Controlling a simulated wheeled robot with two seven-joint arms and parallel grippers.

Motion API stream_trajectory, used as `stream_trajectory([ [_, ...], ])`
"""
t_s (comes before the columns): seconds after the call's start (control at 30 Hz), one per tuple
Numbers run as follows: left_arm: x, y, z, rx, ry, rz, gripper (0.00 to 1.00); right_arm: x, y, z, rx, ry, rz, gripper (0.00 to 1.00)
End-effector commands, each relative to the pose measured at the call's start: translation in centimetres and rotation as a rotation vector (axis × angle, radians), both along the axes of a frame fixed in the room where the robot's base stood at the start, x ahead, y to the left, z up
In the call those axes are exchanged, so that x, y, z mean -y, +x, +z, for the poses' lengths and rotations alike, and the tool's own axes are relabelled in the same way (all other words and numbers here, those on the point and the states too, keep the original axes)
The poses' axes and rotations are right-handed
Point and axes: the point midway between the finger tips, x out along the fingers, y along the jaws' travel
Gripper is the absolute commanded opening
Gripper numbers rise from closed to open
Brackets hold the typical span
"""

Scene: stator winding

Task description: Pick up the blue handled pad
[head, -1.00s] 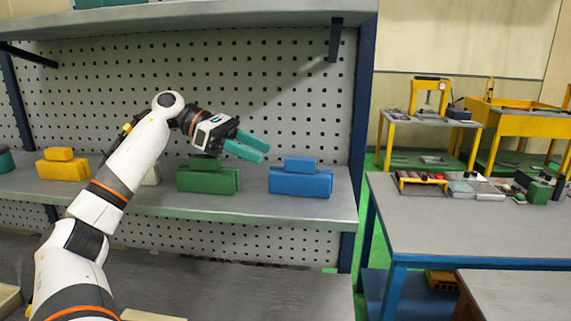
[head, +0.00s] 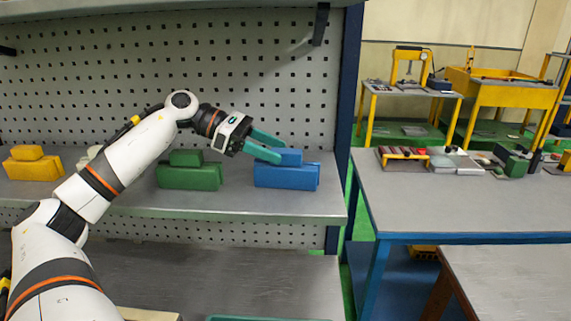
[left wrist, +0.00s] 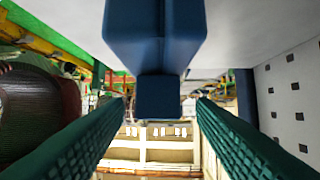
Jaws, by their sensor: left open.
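The blue handled pad (head: 286,177) sits on the shelf, a wide block with a smaller block-shaped handle on top. My left gripper (head: 282,151) is open at its handle, coming in from the left, with its teal fingers reaching over the handle's left part. In the left wrist view the pad (left wrist: 155,35) hangs into the top of the picture, and its handle (left wrist: 158,97) lies between the two spread fingers, with a gap on each side. My right gripper is not in view.
A green handled pad (head: 188,177) stands left of the blue one, and a yellow one (head: 33,168) further left. A pegboard (head: 240,60) rises behind the shelf (head: 230,208). A grey table (head: 450,205) with small parts stands at the right.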

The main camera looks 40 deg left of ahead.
Motion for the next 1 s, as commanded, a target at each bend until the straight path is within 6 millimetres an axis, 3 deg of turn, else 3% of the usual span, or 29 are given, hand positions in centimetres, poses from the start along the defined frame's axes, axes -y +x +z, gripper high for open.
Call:
stream_trajectory([
  [0.03,0.7,0.4,0.7,-0.006,0.002,-0.003,0.51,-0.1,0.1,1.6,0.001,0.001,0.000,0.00],
  [0.1,1.5,1.0,0.3,-0.004,0.002,-0.001,0.51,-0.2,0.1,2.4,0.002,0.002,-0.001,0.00],
  [0.3,2.7,1.9,-0.6,-0.001,0.002,-0.002,0.51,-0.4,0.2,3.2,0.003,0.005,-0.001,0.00],
  [0.57,2.8,2.0,-1.0,0.000,0.001,0.000,0.51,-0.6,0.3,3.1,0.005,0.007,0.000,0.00],
  [0.9,2.8,2.0,-1.0,0.000,0.001,0.000,0.00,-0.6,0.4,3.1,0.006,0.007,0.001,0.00],
  [1.0,2.8,2.0,-0.8,0.002,0.000,0.000,0.00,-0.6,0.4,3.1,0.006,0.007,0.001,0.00],
])
